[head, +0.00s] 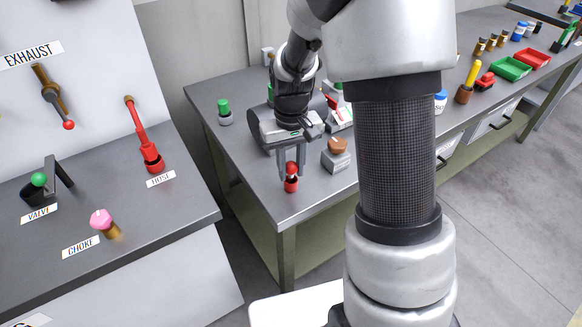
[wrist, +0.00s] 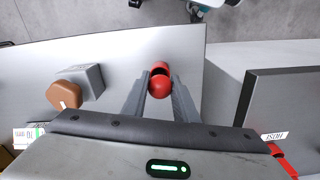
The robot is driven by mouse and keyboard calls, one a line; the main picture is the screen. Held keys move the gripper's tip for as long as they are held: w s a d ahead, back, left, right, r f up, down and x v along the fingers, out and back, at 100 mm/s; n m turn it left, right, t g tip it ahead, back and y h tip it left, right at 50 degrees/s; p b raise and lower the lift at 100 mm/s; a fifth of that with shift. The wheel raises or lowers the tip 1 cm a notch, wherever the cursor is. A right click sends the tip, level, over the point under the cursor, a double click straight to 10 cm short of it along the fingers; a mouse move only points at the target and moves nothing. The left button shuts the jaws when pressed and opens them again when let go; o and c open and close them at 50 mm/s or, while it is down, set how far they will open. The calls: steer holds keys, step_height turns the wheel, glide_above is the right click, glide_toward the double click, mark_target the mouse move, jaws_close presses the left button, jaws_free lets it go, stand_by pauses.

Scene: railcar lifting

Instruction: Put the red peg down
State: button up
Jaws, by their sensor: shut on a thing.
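The red peg (head: 291,184) is upright near the front corner of the grey workbench, below my gripper. My gripper (head: 291,167) points down with its two fingers on either side of the peg's round red top, shut on it. In the wrist view the round red knob of the peg (wrist: 159,87) sits between the fingertips of my gripper (wrist: 159,92). A second red part with a dark patch shows just beyond the knob. I cannot tell whether the peg's lower end touches the bench.
A grey block with a brown knob (head: 336,155) stands close to the right of my gripper. A green-topped peg (head: 224,112) stands at the back left. The red hose lever (head: 144,135) is on the separate left bench. Bare bench top lies around the peg.

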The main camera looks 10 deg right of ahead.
steer(key=shift+f, duration=0.2)
steer(key=o, duration=1.1)
steer(key=shift+r, duration=0.1)
